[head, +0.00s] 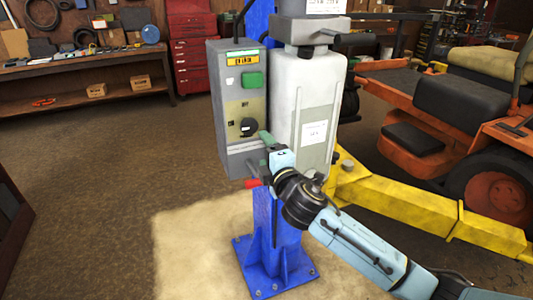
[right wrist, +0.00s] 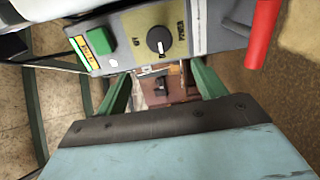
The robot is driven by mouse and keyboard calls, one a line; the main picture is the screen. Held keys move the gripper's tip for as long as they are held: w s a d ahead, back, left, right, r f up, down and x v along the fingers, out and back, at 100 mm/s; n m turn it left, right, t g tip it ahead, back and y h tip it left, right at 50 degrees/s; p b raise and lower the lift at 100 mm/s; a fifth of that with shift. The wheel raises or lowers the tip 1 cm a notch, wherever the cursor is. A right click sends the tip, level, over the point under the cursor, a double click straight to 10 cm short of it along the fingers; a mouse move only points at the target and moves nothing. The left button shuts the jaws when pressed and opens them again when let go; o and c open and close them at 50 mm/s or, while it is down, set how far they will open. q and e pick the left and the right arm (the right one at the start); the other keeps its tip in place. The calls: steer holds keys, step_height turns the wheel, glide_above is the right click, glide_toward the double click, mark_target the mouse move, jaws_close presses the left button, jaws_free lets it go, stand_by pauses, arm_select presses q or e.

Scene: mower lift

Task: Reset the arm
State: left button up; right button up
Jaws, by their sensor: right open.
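My right arm comes in from the lower right of the head view. Its gripper (head: 266,150) is at the lower right edge of the grey control box (head: 231,115). In the right wrist view its two green fingers (right wrist: 160,82) stand apart with nothing held between them. The box face, with its green button (right wrist: 99,41) and black knob (right wrist: 159,40), lies just beyond the fingertips. Whether a finger touches the box, I cannot tell. A red handle (right wrist: 262,35) shows to the right in the wrist view. My left gripper is in neither view.
The blue lift post (head: 272,235) is bolted to the floor, with a white cylinder housing (head: 305,100) above. A yellow lift arm (head: 430,205) and an orange mower (head: 425,140) fill the right. A workbench (head: 80,68) stands back left. The left floor is clear.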

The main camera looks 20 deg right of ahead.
steer(key=shift+f, duration=0.1)
stand_by(0.3)
steer(key=s+d+f+m+g+b, duration=0.1)
steer(key=s+d+f+m+g, duration=0.15)
steer(key=f, duration=0.95)
steer(key=s+d+f+m+g+h+b, duration=0.1)
steer(key=s+f+m+g, duration=0.15)
steer(key=f, duration=0.85)
steer(key=s+d+f+m+g+b, duration=0.1)
steer(key=s+f+g+b, duration=0.15)
steer(key=f, duration=0.95)
steer(key=s+d+f+m+g+b, duration=0.15)
steer(key=s+f+m+g, duration=0.25)
steer(key=s+f, duration=1.4)
steer(key=s+f+m+g, duration=0.1)
steer(key=s+f, duration=0.4)
steer(key=s, duration=0.5)
steer(key=s+a+f+m+g+b, duration=0.1)
steer(key=s+f+m+g, duration=0.1)
steer(key=s, duration=0.8)
steer(key=s+f+m+g+b, duration=0.1)
steer(key=s+f+m+g, duration=0.1)
steer(key=s+f, duration=0.5)
steer(key=s+m, duration=0.1)
steer(key=s, duration=0.2)
steer(key=shift+a+f, duration=0.3)
steer(key=shift+a, duration=0.1)
steer(key=shift+g, duration=0.25)
